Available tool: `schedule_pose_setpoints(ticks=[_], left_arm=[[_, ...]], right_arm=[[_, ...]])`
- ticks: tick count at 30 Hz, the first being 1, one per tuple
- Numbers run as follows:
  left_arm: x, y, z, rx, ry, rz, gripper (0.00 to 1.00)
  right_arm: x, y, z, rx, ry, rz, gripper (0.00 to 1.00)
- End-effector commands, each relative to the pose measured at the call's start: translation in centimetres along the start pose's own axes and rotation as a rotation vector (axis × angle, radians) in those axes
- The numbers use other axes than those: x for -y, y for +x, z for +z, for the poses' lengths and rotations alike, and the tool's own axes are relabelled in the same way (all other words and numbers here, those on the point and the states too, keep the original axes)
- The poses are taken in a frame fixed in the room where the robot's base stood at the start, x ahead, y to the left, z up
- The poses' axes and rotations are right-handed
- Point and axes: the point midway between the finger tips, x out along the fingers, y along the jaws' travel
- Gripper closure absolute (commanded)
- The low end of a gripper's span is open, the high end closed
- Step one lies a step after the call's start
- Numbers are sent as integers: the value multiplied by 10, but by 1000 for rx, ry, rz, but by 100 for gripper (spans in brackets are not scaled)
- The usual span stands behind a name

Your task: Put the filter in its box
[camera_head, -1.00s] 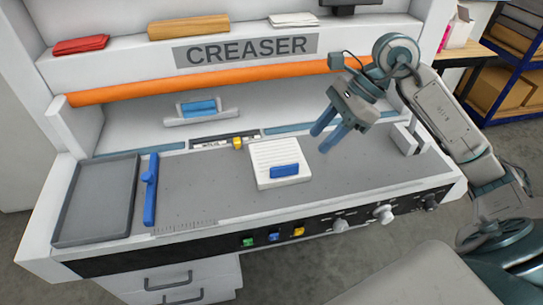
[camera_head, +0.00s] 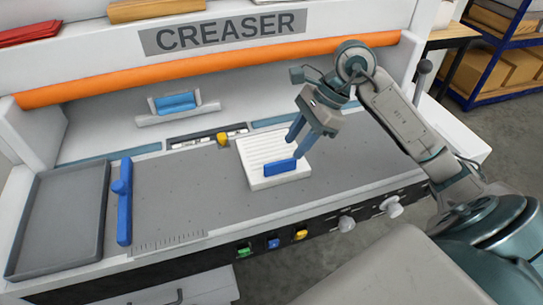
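The white ribbed block with a blue grip, which looks like the filter (camera_head: 255,150), lies on the grey bed of the creaser. Its blue grip (camera_head: 280,167) is at its near edge. My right gripper (camera_head: 297,146) points down just above and behind the blue grip; its two fingers are apart with nothing between them. I cannot tell whether the fingertips touch the filter. No box that I can clearly identify as the filter's shows. My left gripper is not in view.
A grey tray (camera_head: 60,222) and a blue bar (camera_head: 124,205) lie at the left of the bed (camera_head: 180,190). A white holder with a blue part (camera_head: 178,106) is on the back wall. An orange roller (camera_head: 200,68) runs above. Knobs and buttons line the front panel.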

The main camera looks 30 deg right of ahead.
Motion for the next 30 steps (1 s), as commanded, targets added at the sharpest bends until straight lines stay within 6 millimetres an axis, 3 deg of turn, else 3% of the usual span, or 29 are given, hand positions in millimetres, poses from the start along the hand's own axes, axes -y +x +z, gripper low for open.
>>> schedule_pose_setpoints(ticks=[13, 22, 30], left_arm=[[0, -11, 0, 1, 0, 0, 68], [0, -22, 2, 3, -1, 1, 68], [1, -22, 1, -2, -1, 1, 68]], right_arm=[[0, 31, 2, 3, 1, 3, 64], [2, 66, 2, 3, 2, 3, 64], [3, 74, 1, -1, 0, 0, 64]])
